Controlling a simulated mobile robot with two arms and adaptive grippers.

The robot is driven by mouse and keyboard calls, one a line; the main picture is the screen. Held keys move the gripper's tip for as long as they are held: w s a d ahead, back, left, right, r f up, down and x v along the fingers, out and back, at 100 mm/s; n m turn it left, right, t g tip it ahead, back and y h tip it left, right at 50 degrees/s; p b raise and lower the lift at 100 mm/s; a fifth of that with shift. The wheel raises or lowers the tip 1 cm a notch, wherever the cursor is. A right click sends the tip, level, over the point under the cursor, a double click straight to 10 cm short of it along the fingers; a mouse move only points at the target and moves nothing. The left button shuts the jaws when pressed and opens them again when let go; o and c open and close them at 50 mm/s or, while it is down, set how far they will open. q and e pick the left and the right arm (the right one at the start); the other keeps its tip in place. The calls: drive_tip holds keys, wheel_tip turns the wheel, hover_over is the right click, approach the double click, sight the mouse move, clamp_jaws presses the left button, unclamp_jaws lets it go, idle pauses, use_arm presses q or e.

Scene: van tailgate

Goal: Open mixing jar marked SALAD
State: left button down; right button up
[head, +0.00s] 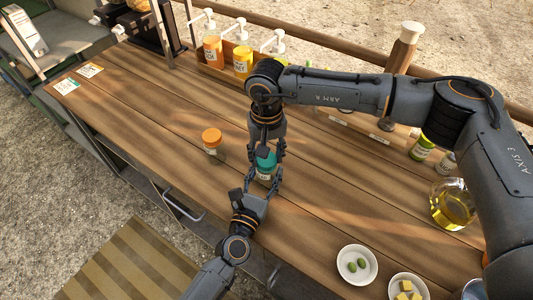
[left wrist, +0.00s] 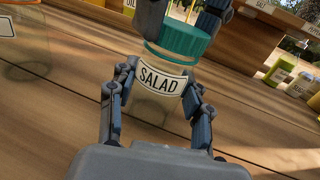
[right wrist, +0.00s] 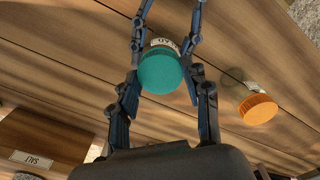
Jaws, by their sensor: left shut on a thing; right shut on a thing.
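The mixing jar marked SALAD (left wrist: 158,88) is a clear jar with a teal lid (left wrist: 185,40), standing on the wooden counter. The lid also shows in the head view (head: 266,160) and from above in the right wrist view (right wrist: 160,70). My left gripper (left wrist: 158,100) is shut on the jar body from the near side, its fingers on both sides of the label. My right gripper (right wrist: 163,75) comes from above and is shut on the lid, fingers on both sides. The lid sits on the jar. I cannot tell whether it has turned.
A second jar with an orange lid (head: 212,138) stands to the left. Pump bottles (head: 242,62) stand in a rack at the back. An oil jug (head: 452,205) and white bowls (head: 357,264) are on the right. The left counter is mostly clear.

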use_arm(q)
drive_tip(key=shift+f, duration=0.1)
use_arm(e)
drive_tip(key=shift+r, duration=0.2)
drive_tip(key=shift+r, duration=0.9)
drive_tip(key=shift+r, duration=2)
use_arm(q)
drive_tip(key=c, duration=0.5)
unclamp_jaws()
